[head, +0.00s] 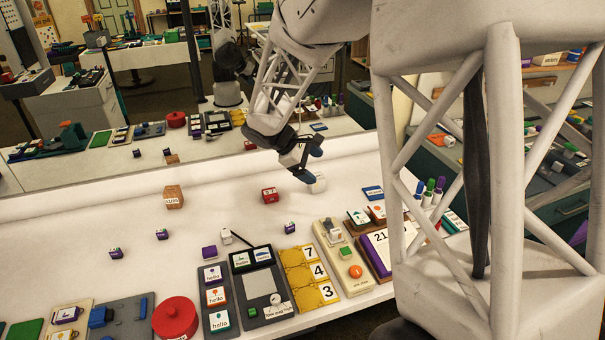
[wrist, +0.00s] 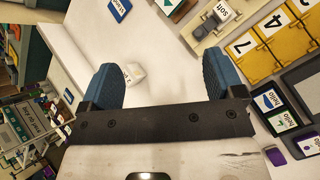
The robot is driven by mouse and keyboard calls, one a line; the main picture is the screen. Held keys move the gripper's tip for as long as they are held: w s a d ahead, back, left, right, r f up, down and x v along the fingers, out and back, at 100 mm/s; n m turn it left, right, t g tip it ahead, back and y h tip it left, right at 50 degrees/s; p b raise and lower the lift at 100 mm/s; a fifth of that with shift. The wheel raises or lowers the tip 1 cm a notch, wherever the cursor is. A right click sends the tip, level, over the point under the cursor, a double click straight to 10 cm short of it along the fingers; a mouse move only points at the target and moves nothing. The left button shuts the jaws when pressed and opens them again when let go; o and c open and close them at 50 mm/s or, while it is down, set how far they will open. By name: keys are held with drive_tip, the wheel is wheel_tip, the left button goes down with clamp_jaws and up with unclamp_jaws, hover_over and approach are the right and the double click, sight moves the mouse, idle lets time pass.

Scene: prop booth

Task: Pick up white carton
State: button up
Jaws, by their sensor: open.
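The white carton (head: 319,184) is a small white block standing on the white table, just under and right of my gripper (head: 309,162) in the head view. In the wrist view the carton (wrist: 135,74) shows between the two blue fingers of my gripper (wrist: 158,65), nearer the left finger. It has dark lettering on one side, too small to read surely. The gripper is open with nothing held. Its fingers look apart from the carton; the exact height above the table is hard to tell.
A red block (head: 270,195) and a wooden block (head: 173,197) stand to the left. A row of panels, including a yellow number board (head: 309,277), and a red round container (head: 175,318) lines the front. A mirror behind the table reflects the scene. The table left of the carton is mostly clear.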

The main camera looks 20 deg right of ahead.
drive_tip(key=w+f+n+h, duration=0.1)
drive_tip(key=w+f+n, duration=0.1)
drive_tip(key=w+f, duration=0.4)
drive_tip(key=w+d+f+n+t+h, duration=0.1)
drive_tip(key=w+f+n+h, duration=0.1)
drive_tip(key=w+f, duration=0.5)
drive_tip(key=w+f+n+h, duration=0.2)
drive_tip(key=w+f+n, duration=0.2)
drive_tip(key=w+f, duration=0.2)
drive_tip(key=shift+w+d+f, duration=0.35)
drive_tip(key=shift+d+f, duration=0.05)
drive_tip(key=shift+x, duration=1.3)
drive_tip(key=shift+x, duration=2.6)
drive_tip(key=shift+d+r, duration=0.1)
drive_tip(key=shift+r, duration=0.05)
